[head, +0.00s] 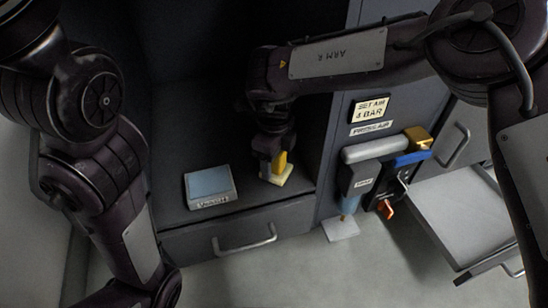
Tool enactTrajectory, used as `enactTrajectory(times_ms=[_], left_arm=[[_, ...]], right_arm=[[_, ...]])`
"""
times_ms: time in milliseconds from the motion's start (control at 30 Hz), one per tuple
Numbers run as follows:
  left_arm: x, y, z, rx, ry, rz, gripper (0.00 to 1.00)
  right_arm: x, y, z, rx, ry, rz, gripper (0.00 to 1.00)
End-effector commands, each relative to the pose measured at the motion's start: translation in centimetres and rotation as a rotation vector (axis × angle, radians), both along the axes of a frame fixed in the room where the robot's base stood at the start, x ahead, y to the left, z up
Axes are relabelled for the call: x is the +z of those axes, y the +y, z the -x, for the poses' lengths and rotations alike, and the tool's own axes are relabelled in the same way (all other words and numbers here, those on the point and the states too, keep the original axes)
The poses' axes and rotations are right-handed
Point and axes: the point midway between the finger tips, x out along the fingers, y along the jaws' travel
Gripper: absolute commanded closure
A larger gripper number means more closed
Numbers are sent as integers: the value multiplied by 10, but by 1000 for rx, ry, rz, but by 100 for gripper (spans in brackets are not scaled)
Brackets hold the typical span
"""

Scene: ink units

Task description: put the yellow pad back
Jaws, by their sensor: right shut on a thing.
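The yellow pad (281,163) is at the front right of the dark cabinet's shelf. It shows as an upright yellow part over a pale cream base (277,179). My right gripper (272,166) reaches down from above and is shut on the yellow upright part. The gripper hides part of the pad. The base is at or very near the shelf surface; I cannot tell whether it touches. My left arm comes down the left side, and its gripper is not in view.
A blue pad (209,183) in a grey labelled tray (212,203) sits left of the yellow pad on the shelf (170,212). A closed drawer (240,235) is below. At right are an air unit (375,150) and an open drawer (470,215).

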Motion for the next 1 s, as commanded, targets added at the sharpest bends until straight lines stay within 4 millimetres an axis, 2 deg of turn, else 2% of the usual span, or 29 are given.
enactTrajectory(times_ms=[233, 267, 433, 767, 867, 1000], left_arm=[[0, 0, 0, 0, 0, 0, 64], [0, 0, 0, 0, 0, 0, 64], [0, 0, 0, 0, 0, 0, 64], [2, 0, 0, 1, 0, 0, 64], [8, 0, 0, 1, 1, 0, 64], [22, 0, -1, 1, 1, 0, 64]], right_arm=[[-5, 0, 0, 0, 1, 0, 64], [-5, 0, 0, 0, 1, 0, 40], [-5, 0, 0, 0, 0, 0, 18], [-3, 0, 0, 0, 0, 0, 17], [6, 0, 0, 0, 0, 0, 17], [27, 0, -1, 0, -1, 0, 17]])
